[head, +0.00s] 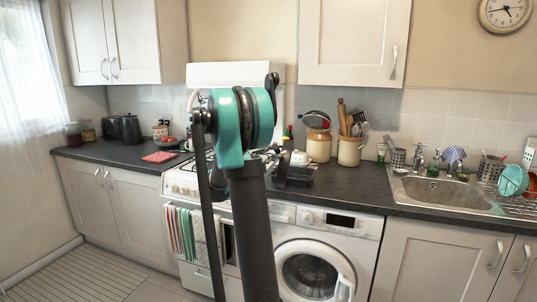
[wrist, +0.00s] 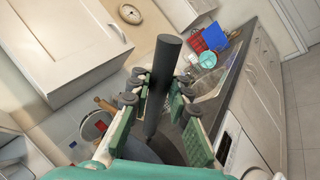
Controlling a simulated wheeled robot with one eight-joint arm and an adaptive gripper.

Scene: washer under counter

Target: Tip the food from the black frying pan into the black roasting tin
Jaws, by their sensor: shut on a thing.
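In the wrist view my gripper (wrist: 161,92) is shut on the black handle of the frying pan (wrist: 167,62), which stands up between the two green-padded fingers. The pan's body is mostly hidden behind the gripper at the bottom of that view, and the food cannot be seen. In the head view my arm covers the gripper and most of the pan. A black roasting tin (head: 297,176) appears to stand on the counter just right of my arm, partly hidden by it. I cannot tell whether anything lies in it.
The white cooker (head: 181,188) is behind my arm, with the washing machine (head: 318,262) to its right. A utensil jar (head: 350,150) and a lidded crock (head: 319,145) stand at the counter's back. Bare counter (head: 350,187) lies between the tin and the sink (head: 440,192).

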